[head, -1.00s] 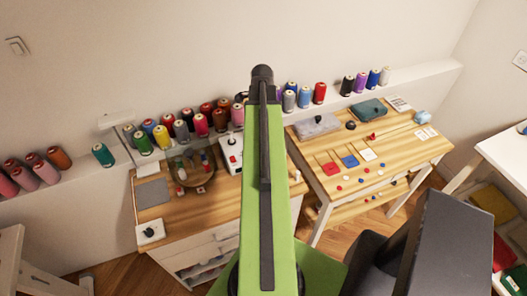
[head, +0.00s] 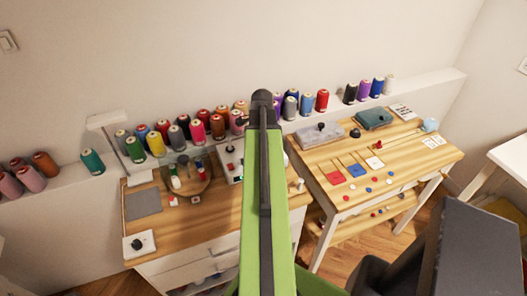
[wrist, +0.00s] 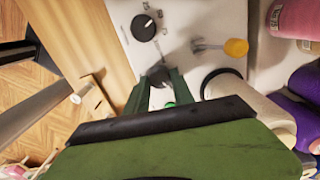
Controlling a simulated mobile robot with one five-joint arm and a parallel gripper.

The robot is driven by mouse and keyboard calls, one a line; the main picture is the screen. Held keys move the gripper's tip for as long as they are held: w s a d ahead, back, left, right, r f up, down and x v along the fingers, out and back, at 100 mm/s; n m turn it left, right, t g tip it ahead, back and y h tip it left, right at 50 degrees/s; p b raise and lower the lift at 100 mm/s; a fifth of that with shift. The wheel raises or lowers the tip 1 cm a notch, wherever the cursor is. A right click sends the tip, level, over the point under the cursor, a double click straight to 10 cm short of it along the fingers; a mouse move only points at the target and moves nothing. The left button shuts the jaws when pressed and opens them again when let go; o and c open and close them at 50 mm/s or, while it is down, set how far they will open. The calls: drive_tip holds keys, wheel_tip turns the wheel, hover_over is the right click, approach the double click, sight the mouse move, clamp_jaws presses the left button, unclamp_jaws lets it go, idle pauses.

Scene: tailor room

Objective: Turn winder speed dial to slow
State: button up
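The winder is a white box (head: 229,158) on the left wooden table in the head view, partly hidden by my arm. In the wrist view its white panel (wrist: 119,14) fills the upper middle. A round black dial (wrist: 143,27) with a pale pointer line and small marks beside it sits on the panel. My gripper (wrist: 161,75) is over the panel, below the dial in the picture and apart from it. Its green fingers look apart, with a dark part between the tips and a green light (wrist: 170,104) behind. The marks are too small to read.
Thread spools stand along the ledge behind the winder, with a purple spool (wrist: 300,120) close on the right. A white box with a black knob (head: 138,244) sits at the table's front left.

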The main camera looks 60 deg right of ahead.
clamp_jaws()
drive_tip(key=shift+d, duration=0.3)
drive_tip(key=shift+a, duration=0.25)
drive_tip(key=n, duration=0.3)
drive_tip(key=shift+a, duration=0.15)
drive_tip(key=n, duration=0.3)
drive_tip(key=shift+n, duration=0.4)
drive_tip(key=n, duration=1)
drive_tip(key=shift+n, duration=0.4)
drive_tip(key=n, duration=0.4)
drive_tip(key=shift+n, duration=0.9)
